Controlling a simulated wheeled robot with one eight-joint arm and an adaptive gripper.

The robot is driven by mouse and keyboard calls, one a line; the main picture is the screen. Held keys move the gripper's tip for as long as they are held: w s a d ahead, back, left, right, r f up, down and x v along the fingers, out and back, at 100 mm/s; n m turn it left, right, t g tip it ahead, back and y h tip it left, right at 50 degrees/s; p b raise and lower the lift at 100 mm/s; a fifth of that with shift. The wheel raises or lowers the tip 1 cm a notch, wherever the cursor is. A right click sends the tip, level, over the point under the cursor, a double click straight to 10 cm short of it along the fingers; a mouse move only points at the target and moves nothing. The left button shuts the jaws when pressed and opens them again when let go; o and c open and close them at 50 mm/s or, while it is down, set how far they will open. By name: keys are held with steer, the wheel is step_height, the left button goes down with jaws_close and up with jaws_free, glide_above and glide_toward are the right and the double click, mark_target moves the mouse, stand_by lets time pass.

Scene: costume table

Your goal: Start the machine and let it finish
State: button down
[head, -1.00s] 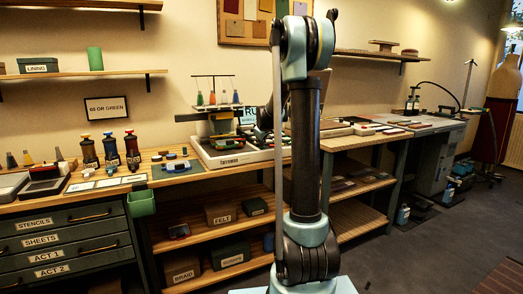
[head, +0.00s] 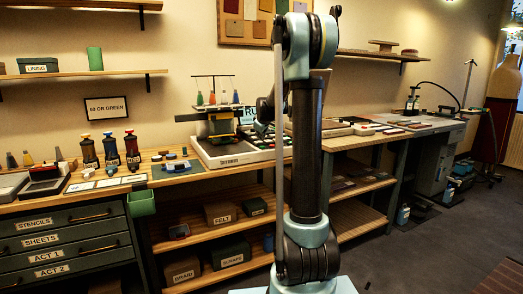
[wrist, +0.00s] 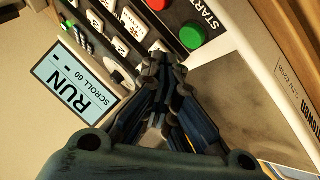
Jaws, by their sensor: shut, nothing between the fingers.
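The machine (head: 215,162) stands on the bench in the head view, a pale base with an embroidery head and coloured thread cones on top. My arm covers its right part. In the wrist view its panel carries a green button (wrist: 193,37) beside the word START, a red button (wrist: 157,4) and several white numbered keys. A blue display (wrist: 75,88) reads RUN and SCROLL 60. My gripper (wrist: 160,62) is shut and empty, its tips over the dark panel edge near the green button. I cannot tell whether they touch anything.
A wall sign (head: 107,109) reads 60 OR GREEN. The floor at the right is mostly clear.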

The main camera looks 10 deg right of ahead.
steer(key=shift+r, duration=1.7)
steer(key=m+g, duration=0.2)
glide_toward(261, 147)
steer(key=s, duration=0.7)
steer(key=s+f+m+g, duration=0.1)
steer(key=s+f, duration=0.1)
steer(key=s, duration=0.6)
steer(key=s+f+m, duration=0.1)
steer(key=s+f, duration=0.1)
steer(key=s, duration=0.6)
steer(key=s+f+m+g, duration=0.2)
steer(key=s+f, duration=0.5)
steer(key=s, duration=0.6)
steer(key=s+f+m+g, duration=0.2)
steer(key=s+f, duration=0.6)
steer(key=s, duration=0.5)
steer(key=shift+s+d+m, duration=0.3)
steer(key=shift+s+m, duration=0.05)
steer(key=shift+m, duration=0.05)
